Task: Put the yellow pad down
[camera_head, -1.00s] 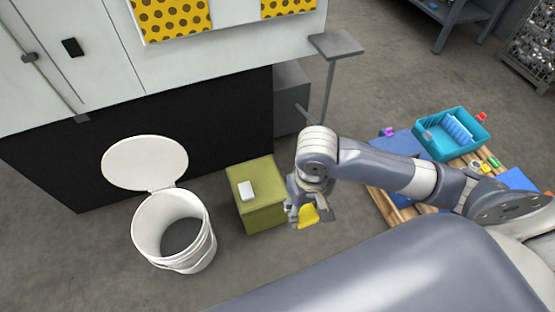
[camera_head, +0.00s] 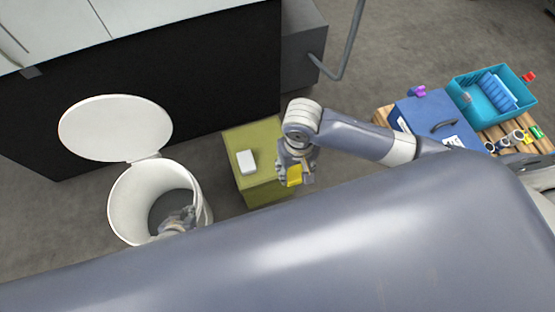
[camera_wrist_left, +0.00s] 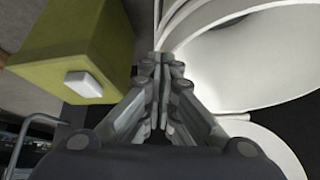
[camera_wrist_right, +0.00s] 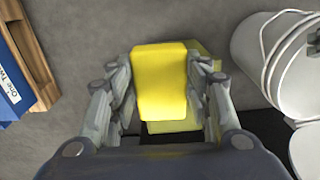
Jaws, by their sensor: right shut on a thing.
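The yellow pad (camera_head: 295,175) is held between the fingers of my right gripper (camera_head: 297,176), in front of the right side of the green box. In the right wrist view the pad (camera_wrist_right: 160,82) fills the gap between the fingers, with part of the box behind it. My left gripper (camera_head: 180,221) overlaps the mouth of the white bucket (camera_head: 128,205) in the head view, partly hidden by my arm. In the left wrist view its fingers (camera_wrist_left: 158,65) are together with nothing visible between them.
The green box (camera_head: 268,192) has a small white block (camera_head: 247,161) on top. The bucket's lid (camera_head: 115,128) stands open. A blue case (camera_head: 437,122) and a teal bin (camera_head: 492,95) sit on a wooden pallet at right. Grey floor lies between box and pallet.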

